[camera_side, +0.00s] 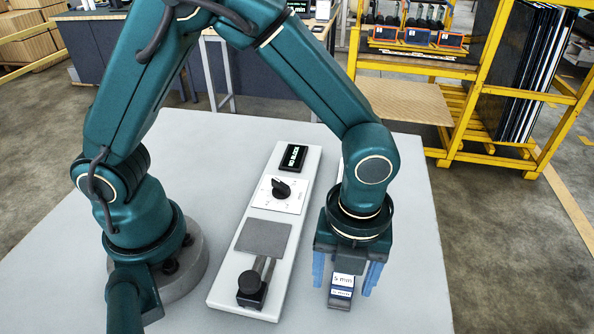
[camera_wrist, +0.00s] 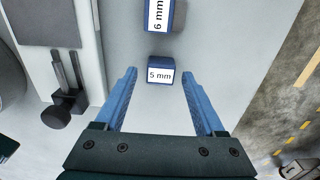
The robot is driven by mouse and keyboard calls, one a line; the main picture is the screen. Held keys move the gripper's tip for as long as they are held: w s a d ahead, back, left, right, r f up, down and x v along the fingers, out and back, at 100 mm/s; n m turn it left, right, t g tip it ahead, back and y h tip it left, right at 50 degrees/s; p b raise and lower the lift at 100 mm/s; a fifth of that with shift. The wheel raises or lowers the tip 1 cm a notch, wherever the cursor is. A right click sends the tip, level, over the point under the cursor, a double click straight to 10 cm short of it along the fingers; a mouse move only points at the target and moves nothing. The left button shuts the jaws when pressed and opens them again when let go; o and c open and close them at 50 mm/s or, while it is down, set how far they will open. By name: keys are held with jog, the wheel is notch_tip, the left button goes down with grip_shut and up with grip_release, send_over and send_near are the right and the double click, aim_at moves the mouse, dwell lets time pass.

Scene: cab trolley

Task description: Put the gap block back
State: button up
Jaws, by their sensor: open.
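A small dark-blue block labelled "5 mm" (camera_side: 342,283) is on the grey tabletop; it also shows in the wrist view (camera_wrist: 160,72). My gripper (camera_side: 345,282) points down over it. Its two blue fingers are open, one on each side of the block in both views, with a gap on each side. In the wrist view the gripper (camera_wrist: 159,75) holds nothing. A second blue block labelled "6 mm" (camera_wrist: 158,14) lies beyond the 5 mm block, cut off by the top edge. In the side view my arm and gripper hide it.
Left of my gripper stands a long white fixture (camera_side: 233,264) with a display (camera_side: 293,157) reading "NO BLOCK", a dial (camera_side: 280,190), a grey plate (camera_side: 264,237) and a black slide stop (camera_side: 251,287). The tabletop (camera_side: 418,250) to the right is clear. A yellow rack (camera_side: 467,128) stands behind.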

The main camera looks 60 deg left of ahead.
aim_at(344, 283)
notch_tip(344, 283, up, 11)
jog(key=s+a+r+n+t, duration=0.1)
jog(key=s+a+n+t, duration=0.1)
jog(key=a+n, duration=0.5)
jog(key=s+a+r+n+t, duration=0.2)
jog(key=a+n, duration=0.6)
jog(key=n, duration=1.2)
jog(key=shift+s+t, duration=0.65)
jog(key=shift+t, duration=0.15)
jog(key=shift+a+r, duration=0.1)
